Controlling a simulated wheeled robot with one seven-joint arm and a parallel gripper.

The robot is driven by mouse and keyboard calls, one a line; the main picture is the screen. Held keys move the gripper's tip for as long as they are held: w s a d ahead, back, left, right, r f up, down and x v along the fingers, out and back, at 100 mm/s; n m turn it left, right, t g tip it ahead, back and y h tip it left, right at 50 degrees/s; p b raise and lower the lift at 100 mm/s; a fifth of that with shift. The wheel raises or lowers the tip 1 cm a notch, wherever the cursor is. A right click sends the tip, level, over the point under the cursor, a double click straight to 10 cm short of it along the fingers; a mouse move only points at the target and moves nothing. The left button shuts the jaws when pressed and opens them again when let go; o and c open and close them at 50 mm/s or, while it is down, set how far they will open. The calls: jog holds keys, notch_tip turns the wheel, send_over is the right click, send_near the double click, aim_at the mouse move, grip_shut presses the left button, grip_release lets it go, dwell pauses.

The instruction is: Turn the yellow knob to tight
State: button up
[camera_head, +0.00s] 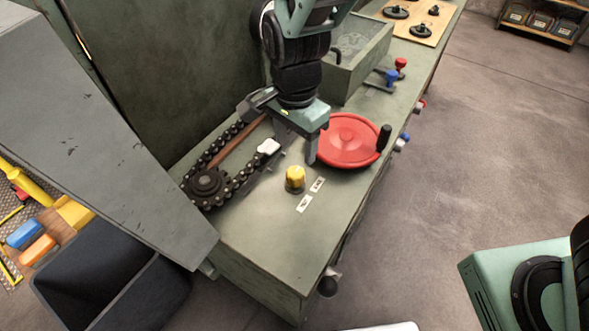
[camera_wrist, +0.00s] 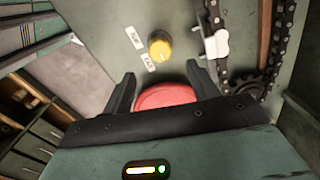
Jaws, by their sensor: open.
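The yellow knob (camera_head: 295,178) stands on the green bench top, near its front end, with two small white labels (camera_head: 310,193) beside it. In the wrist view the knob (camera_wrist: 159,46) shows beyond my fingertips, with the labels to its left; their lettering is too small to read surely. My gripper (camera_head: 292,154) is above the bench, behind the knob and apart from it. In the wrist view my gripper (camera_wrist: 158,74) is open, its two fingers spread with nothing between the tips. The knob's pointer direction cannot be told.
A red handwheel (camera_head: 347,138) with a black handle sits right of my gripper. A chain on a sprocket (camera_head: 208,184) and a white block (camera_head: 268,146) lie to the left. A green box (camera_head: 357,55) and blue and red valves stand farther back. Bench in front of the knob is clear.

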aim_at(296, 172)
notch_tip(296, 172, down, 9)
jog(key=shift+r, duration=0.1)
dwell(0.3)
jog(key=c, duration=1)
